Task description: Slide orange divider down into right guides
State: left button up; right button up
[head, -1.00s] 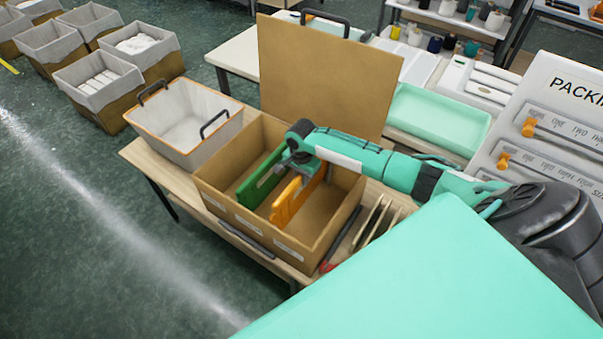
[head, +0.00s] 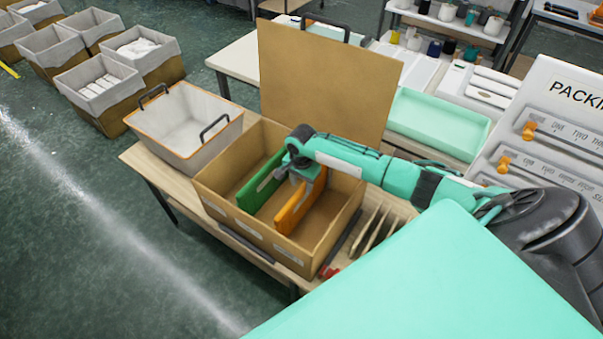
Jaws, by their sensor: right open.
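The orange divider (head: 296,209) stands on edge inside the cardboard box (head: 225,203), right of the middle and roughly parallel to the green divider (head: 255,190). The green divider stands to its left. My right gripper (head: 297,176) is over the box, at the upper edge of the orange divider, and is open. The arm hides the far part of the orange divider, and the guides cannot be made out. Whether the fingers still touch the divider cannot be told. My left gripper is not in view.
A grey bin with an orange rim (head: 186,122) stands left of the box. The box's brown lid panel (head: 325,80) rises behind it. Several thin panels (head: 375,228) stand in a rack at the right. A mint tray (head: 437,122) lies behind my right arm.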

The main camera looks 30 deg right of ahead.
notch_tip(320, 180, up, 14)
jog(key=b, duration=0.3)
jog(key=shift+f, duration=0.15)
jog(key=shift+f, duration=0.1)
dwell(0.4)
